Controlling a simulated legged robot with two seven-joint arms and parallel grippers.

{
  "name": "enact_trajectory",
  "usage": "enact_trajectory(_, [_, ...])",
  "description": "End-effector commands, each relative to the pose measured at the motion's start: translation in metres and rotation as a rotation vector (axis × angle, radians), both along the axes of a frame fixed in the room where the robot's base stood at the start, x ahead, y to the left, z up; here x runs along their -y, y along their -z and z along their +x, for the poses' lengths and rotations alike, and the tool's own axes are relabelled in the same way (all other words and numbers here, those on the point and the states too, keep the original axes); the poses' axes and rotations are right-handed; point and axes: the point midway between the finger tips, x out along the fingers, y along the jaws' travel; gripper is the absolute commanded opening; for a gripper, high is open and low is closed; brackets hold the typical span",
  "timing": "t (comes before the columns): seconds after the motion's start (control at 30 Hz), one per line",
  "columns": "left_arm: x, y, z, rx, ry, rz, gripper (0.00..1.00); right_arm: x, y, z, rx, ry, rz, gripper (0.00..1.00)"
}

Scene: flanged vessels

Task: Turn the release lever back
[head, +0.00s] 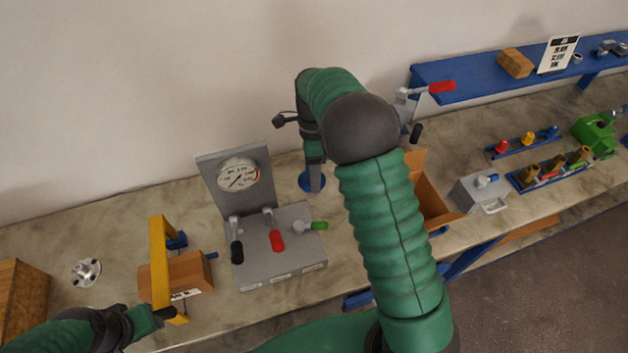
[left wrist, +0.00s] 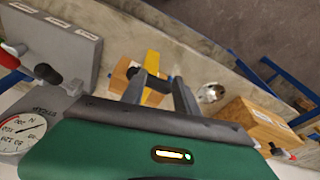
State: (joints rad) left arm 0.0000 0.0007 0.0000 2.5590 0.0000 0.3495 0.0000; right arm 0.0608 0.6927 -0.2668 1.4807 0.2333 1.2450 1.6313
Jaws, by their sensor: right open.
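I cannot tell which is the release lever. My right gripper (head: 315,184) is open, pointing down above a blue disc (head: 305,182) behind the gauge unit, apart from the levers. My left gripper (head: 158,315) is low at the left near a yellow bar (head: 158,255). In the left wrist view its fingers (left wrist: 160,90) are spread, with the bar between or beyond them.
A pressure gauge (head: 238,174) faces front. A wooden block (head: 190,272) stands beside the yellow bar, with a metal flange (head: 86,272) farther left. An open brown box (head: 432,205) and a grey box (head: 480,190) stand right of my right arm, which hides the bench's middle.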

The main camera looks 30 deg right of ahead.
Motion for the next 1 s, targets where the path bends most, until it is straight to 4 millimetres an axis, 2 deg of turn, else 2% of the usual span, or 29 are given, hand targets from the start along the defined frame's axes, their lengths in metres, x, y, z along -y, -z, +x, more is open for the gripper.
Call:
enact_trajectory(0.03, [0.000,-0.005,0.000,-0.001,0.000,0.000,0.36,0.001,-0.006,0.000,-0.009,0.028,-0.006,0.45])
enact_trajectory(0.1, [0.000,-0.005,0.000,-0.001,0.000,0.000,0.36,-0.001,-0.004,-0.002,-0.014,0.046,-0.009,0.45])
enact_trajectory(0.23, [0.000,-0.008,-0.001,-0.002,0.000,0.000,0.36,-0.006,0.010,-0.008,-0.015,0.045,-0.010,0.45])
enact_trajectory(0.7, [0.000,-0.038,0.000,-0.001,0.000,0.000,0.36,-0.011,0.129,-0.031,-0.020,0.043,-0.002,0.45])
enact_trajectory(0.83, [0.000,-0.043,0.000,-0.001,0.000,0.000,0.36,-0.015,0.149,-0.038,-0.017,0.044,-0.003,0.45])
enact_trajectory(1.0, [0.000,-0.044,0.000,-0.001,0.000,0.000,0.36,-0.019,0.159,-0.040,-0.014,0.043,-0.005,0.45])
